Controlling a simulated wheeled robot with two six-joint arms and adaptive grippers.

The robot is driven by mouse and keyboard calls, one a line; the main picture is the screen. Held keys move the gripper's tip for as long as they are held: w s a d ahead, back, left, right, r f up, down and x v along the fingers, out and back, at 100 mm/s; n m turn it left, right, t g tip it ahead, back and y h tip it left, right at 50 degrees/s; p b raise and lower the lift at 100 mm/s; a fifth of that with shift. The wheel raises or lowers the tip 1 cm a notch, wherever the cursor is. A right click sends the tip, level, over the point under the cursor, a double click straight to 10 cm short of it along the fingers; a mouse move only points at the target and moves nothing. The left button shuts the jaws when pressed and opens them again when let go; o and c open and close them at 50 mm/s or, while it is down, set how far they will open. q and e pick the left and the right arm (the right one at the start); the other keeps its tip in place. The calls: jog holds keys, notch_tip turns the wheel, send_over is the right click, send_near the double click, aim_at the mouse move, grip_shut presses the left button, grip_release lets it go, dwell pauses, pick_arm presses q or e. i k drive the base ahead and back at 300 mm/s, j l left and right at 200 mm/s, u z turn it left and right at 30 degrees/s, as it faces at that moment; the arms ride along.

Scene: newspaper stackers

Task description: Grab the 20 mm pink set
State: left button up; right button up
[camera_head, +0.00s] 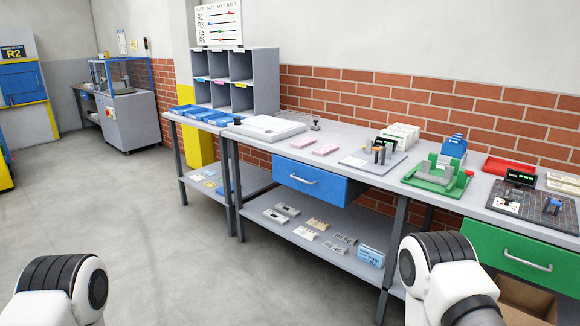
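Two small flat pink pieces lie on the grey workbench (262,151). One pink piece (303,142) is further left and the other pink piece (326,149) lies just to its right, apart from it. Both are too small to read any size marking, so I cannot tell which is 20 mm. My arm links show at the bottom left and bottom right corners. Neither gripper is in view.
A white tray (264,128) is left of the pink pieces, and a grey plate with small parts (372,160) is right. A blue drawer (311,181) juts out below the bench top. A green fixture (437,178) stands further right. The floor (190,260) in front is clear.

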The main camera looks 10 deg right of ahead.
aim_at(302, 143)
jog(key=i+z, duration=0.1)
jog(key=i, duration=0.5)
jog(key=i+z, duration=0.15)
jog(key=i, duration=0.45)
jog(key=i+z, duration=0.1)
jog(key=i, duration=0.5)
jog(key=i+j+z, duration=0.1)
jog(key=i, duration=0.5)
jog(key=i+j+z, duration=0.15)
jog(key=i, duration=0.45)
